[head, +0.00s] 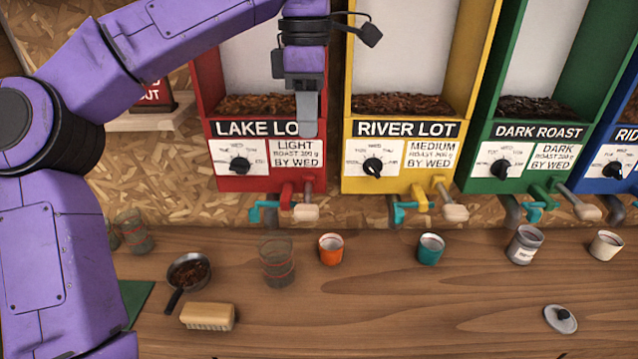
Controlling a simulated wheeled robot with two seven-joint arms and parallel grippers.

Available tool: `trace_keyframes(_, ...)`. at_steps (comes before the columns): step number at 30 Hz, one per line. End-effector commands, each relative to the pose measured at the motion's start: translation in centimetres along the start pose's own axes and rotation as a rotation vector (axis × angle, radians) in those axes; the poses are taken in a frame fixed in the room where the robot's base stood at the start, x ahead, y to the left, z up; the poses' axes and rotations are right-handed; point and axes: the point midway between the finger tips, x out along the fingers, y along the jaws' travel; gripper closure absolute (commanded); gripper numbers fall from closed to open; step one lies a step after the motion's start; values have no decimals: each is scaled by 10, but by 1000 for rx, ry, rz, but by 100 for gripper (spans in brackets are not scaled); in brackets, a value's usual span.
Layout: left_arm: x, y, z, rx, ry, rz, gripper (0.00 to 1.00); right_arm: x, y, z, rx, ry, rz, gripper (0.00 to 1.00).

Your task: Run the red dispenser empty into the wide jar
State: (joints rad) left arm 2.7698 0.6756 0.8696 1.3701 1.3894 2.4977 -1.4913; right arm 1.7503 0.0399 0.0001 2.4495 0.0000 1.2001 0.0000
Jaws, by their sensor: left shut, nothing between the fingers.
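The red dispenser (200,70) is labelled LAKE LOT, light roast, with a layer of dark brown beans (250,104) at the bottom of its window. A grey spout, a teal handle (256,210) and a red lever with a pale grip (304,212) stick out below it. A clear glass jar with red rings (278,264) stands upright on the counter under the spout area; it looks empty and may be the wide jar. My left gripper (307,122) is shut and empty, pointing down in front of the red dispenser's right side. My right gripper is out of view.
Yellow (348,80), green (476,150) and blue (601,165) dispensers stand to the right. Orange (330,250), teal (430,250) and other cups line the counter. A pan of beans (190,272) and a brush (207,317) lie left. The front middle is clear.

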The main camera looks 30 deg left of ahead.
Motion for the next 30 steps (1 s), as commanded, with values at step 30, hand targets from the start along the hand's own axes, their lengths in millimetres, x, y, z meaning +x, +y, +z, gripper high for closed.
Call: trace_keyframes(30,138,3,1,-1,3,0,100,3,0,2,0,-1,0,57)
